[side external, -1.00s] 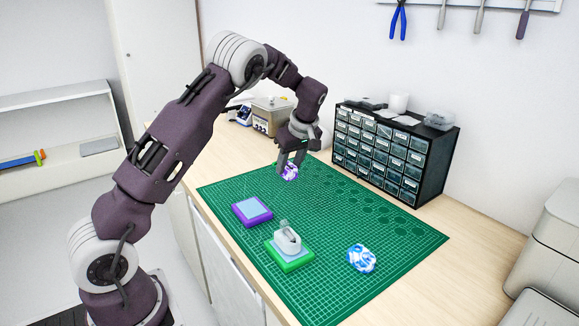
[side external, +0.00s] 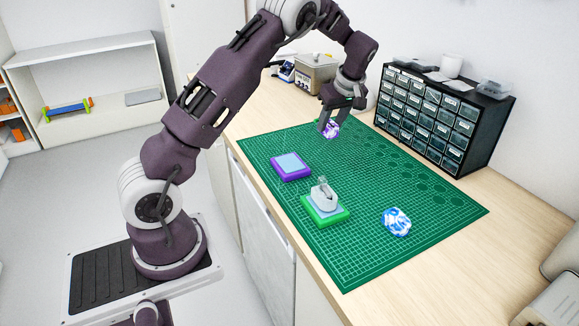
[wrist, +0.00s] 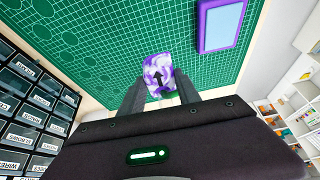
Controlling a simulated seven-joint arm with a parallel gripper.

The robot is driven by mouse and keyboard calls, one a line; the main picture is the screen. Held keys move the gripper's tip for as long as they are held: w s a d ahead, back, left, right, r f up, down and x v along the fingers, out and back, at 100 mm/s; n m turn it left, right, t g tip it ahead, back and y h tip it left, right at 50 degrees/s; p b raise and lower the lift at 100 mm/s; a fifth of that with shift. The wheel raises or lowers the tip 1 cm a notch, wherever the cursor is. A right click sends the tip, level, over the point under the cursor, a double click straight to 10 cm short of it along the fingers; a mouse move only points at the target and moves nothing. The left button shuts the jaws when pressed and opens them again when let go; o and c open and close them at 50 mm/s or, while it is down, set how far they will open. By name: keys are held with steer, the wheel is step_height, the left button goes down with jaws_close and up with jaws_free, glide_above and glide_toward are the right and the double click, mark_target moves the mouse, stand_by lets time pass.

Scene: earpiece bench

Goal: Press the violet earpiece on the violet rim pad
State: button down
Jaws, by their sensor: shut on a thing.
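My gripper (side external: 331,118) is shut on the violet earpiece (side external: 331,131), a violet-and-white marbled piece, above the far part of the green mat. In the wrist view the earpiece (wrist: 158,70) sits between my fingertips with a black arrow mark facing the camera. The violet rim pad (side external: 291,167), with a pale blue top, lies on the mat nearer the table's front edge, left of and below my gripper in the side view. It also shows at the upper right of the wrist view (wrist: 219,26), apart from the earpiece. Its top is bare.
A green-rimmed pad (side external: 325,211) with a whitish-grey piece (side external: 324,194) on it lies near the violet pad. A blue-and-white marbled piece (side external: 397,222) lies on the mat (side external: 355,255). A black drawer cabinet (side external: 440,115) stands along the wall.

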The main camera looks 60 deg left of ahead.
steer(key=s+d+r+m+t+h, duration=0.1)
steer(key=s+d+r+m, duration=0.15)
steer(key=d+m, duration=0.35)
steer(key=s+d+r+m+t+h, duration=0.1)
steer(key=s+d+r+m+t, duration=0.15)
steer(key=d, duration=0.55)
steer(key=s+d+r+m+t+h, duration=0.1)
steer(key=s+d+r+m, duration=0.15)
steer(key=d+m, duration=0.4)
steer(key=n+g+y, duration=0.3)
steer(key=n+g, duration=0.2)
steer(key=n, duration=1)
glide_above(289, 161)
steer(key=d, duration=0.2)
steer(key=f, duration=0.8)
steer(key=shift+a, duration=0.25)
steer(key=shift+f, duration=2.35)
steer(key=shift+f, duration=0.25)
